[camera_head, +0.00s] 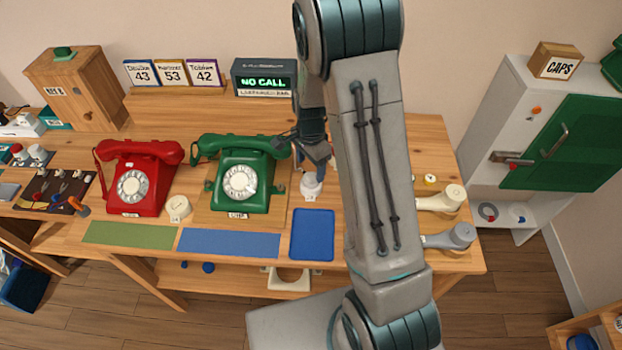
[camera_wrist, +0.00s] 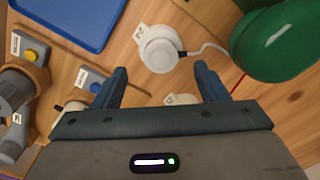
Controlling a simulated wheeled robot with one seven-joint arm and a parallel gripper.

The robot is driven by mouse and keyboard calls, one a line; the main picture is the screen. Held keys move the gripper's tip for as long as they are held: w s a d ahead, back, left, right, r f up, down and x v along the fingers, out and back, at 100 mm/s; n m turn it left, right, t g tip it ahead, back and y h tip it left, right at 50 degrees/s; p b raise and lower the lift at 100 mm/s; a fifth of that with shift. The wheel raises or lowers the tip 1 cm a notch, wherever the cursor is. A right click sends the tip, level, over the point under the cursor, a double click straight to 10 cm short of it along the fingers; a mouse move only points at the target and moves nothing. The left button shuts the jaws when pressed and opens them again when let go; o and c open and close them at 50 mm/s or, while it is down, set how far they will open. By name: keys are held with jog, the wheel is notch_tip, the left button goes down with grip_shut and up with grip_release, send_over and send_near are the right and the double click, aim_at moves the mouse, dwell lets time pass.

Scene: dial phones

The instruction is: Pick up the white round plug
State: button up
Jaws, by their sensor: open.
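A white round plug (camera_wrist: 158,48) lies on the wooden desk in the wrist view, with a small paper tag and a pale cord running right to the green phone (camera_wrist: 280,42). In the head view a white round piece (camera_head: 312,187) shows just right of the green phone (camera_head: 240,183), partly hidden under my gripper (camera_head: 316,156). In the wrist view my gripper (camera_wrist: 160,75) is open and empty; its two blue fingers point towards the plug, which lies just beyond the gap between their tips. A second white piece (camera_wrist: 181,99) shows partly between the fingers.
A blue tray (camera_head: 312,236) lies in front of the plug. A red phone (camera_head: 133,185) and a tagged white round piece (camera_head: 178,208) are on the left. Handset-like pieces (camera_head: 447,237) lie at the right. A NO CALL display (camera_head: 264,80) stands behind.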

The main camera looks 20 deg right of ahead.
aim_at(311, 177)
jog(key=shift+w+d+f+p, duration=0.1)
jog(key=shift+f+p, duration=0.45)
jog(key=shift+f, duration=1.8)
jog(key=c, duration=1)
